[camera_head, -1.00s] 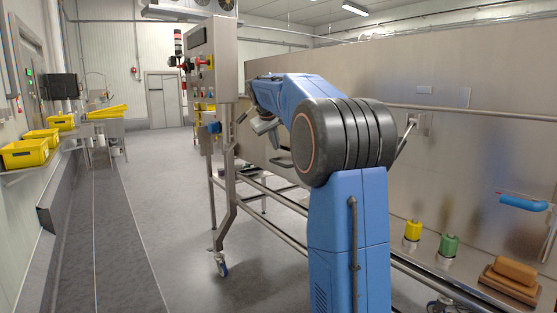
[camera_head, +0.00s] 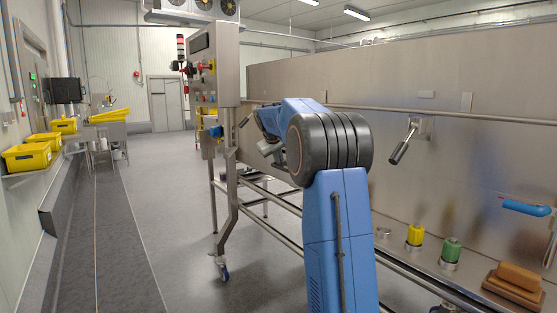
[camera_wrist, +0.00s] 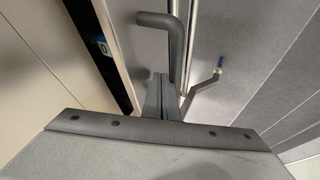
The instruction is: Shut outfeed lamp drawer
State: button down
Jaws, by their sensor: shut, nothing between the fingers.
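My gripper (camera_wrist: 160,97) is shut and empty in the wrist view. A grey bent bar handle (camera_wrist: 176,45) stands just beyond the fingertips; I cannot tell whether they touch it. A metal panel (camera_wrist: 145,65) lies beside the handle, and a long dark strip or gap (camera_wrist: 98,48) with a small blue mark runs to its left. I cannot tell for sure which surface is the lamp drawer or how far out it is.
A control cabinet (camera_head: 213,65) on a wheeled stand is left of my arm. The steel tunnel wall (camera_head: 450,140) on the right carries a black-gripped lever (camera_head: 403,146) and a blue handle (camera_head: 525,207). Yellow (camera_head: 415,236) and green (camera_head: 451,250) knobs stand below. The left floor is open.

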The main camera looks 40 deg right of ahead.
jog(key=shift+d, duration=0.1)
dwell(0.3)
jog(key=d, duration=0.4)
jog(key=shift+d+f, duration=0.1)
jog(key=shift+d, duration=0.15)
jog(key=shift+r, duration=0.2)
jog(key=v, duration=0.9)
jog(key=shift+s+a+r, duration=0.15)
jog(key=shift+a+r, duration=0.05)
jog(key=shift+a, duration=0.2)
